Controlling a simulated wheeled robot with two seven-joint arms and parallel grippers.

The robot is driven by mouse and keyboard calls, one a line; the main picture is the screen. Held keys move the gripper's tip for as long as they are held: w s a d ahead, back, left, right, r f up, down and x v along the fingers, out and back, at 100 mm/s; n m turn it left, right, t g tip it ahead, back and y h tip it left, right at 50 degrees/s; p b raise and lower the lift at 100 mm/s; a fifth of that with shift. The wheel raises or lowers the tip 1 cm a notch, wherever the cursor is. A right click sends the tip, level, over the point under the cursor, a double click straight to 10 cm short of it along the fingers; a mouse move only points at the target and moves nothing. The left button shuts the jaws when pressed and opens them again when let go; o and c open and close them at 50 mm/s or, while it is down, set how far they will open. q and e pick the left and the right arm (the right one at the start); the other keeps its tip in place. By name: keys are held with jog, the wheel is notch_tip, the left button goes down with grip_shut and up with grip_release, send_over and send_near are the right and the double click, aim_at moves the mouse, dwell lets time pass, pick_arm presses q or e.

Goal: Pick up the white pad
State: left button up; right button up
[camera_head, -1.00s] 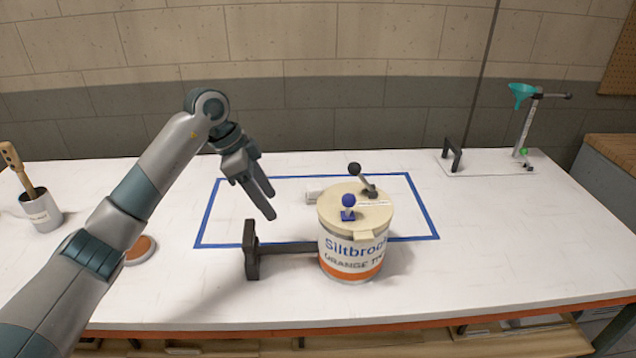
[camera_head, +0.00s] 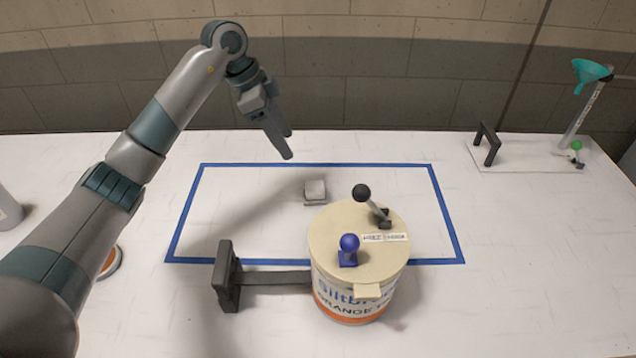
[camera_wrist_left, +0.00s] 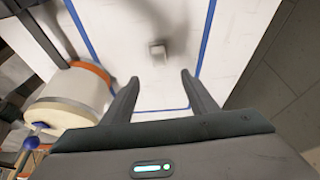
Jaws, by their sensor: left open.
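The white pad (camera_head: 315,188) is a small pale block on a grey base. It lies on the table inside the blue tape rectangle, just behind the paint can. It also shows in the left wrist view (camera_wrist_left: 158,52), beyond and between the two fingers. My left gripper (camera_head: 288,146) is open and empty. It hangs above the table, up and to the left of the pad, and does not touch it. In the left wrist view the fingers (camera_wrist_left: 160,82) are spread apart. My right gripper is not in view.
The Siltbrook can (camera_head: 345,290) stands close in front of the pad, with a black-knobbed lever (camera_head: 363,194) and a blue knob (camera_head: 349,243) on its lid. A dark handle (camera_head: 228,277) sticks out left. A stand with a teal funnel (camera_head: 590,72) is at far right.

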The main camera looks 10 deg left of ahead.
pick_arm(q)
jog(key=p, duration=0.4)
send_over(313, 185)
jog(key=a, duration=0.2)
jog(key=f, duration=1)
jog(key=shift+s+a, duration=0.1)
jog(key=shift+s, duration=0.15)
jog(key=shift+f, duration=0.5)
jog(key=shift+d, duration=0.2)
